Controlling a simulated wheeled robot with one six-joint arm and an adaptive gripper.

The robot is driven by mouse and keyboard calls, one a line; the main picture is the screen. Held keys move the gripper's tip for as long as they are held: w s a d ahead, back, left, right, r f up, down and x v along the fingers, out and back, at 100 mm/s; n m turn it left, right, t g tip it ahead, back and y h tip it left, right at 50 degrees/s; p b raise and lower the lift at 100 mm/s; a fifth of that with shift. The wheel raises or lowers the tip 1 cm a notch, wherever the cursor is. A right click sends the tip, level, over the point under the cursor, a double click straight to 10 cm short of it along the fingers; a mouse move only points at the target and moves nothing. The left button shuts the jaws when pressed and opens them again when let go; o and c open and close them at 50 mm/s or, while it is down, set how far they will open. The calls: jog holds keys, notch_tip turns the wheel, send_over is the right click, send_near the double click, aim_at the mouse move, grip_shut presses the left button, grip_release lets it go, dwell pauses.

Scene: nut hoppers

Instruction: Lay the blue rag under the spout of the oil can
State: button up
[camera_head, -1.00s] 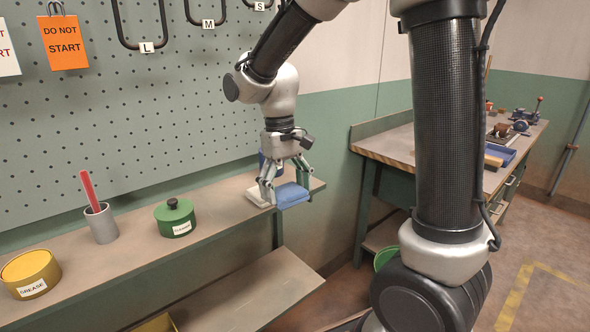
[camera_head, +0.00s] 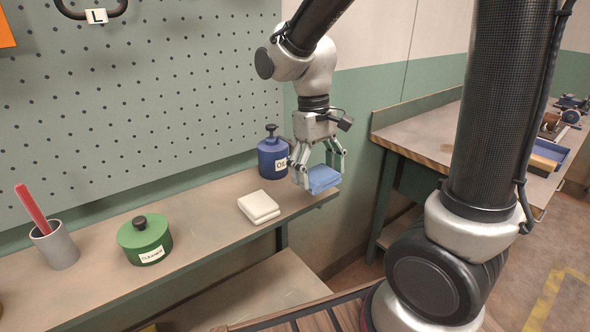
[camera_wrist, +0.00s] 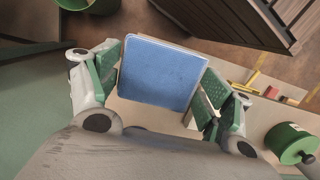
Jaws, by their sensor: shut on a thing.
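The blue rag (camera_head: 322,180) is a flat, folded square pad. My gripper (camera_head: 320,174) is shut on it, with one finger on each side, at the right end of the shelf. In the wrist view the rag (camera_wrist: 160,72) lies flat between the finger pads. I cannot tell whether its underside touches the shelf. The blue oil can (camera_head: 272,158) stands upright at the back of the shelf, left of my gripper.
A folded cream rag (camera_head: 259,206) lies on the shelf (camera_head: 205,204) in front of the can. A green cleaner tin (camera_head: 145,240) and a grey cup (camera_head: 58,249) with a red stick stand farther left. A workbench (camera_head: 425,132) stands to the right.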

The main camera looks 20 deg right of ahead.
jog(key=w+a, duration=0.1)
jog(key=w, duration=0.4)
jog(key=w+a, duration=0.1)
jog(key=w, duration=0.2)
jog(key=shift+a, duration=0.35)
jog(key=shift+w+f, duration=0.1)
jog(key=shift+f, duration=1.65)
jog(key=shift+f, duration=0.3)
jog(key=shift+s+f, duration=0.25)
jog(key=shift+f, duration=0.05)
jog(key=o, duration=1)
jog(key=shift+s+f, duration=0.1)
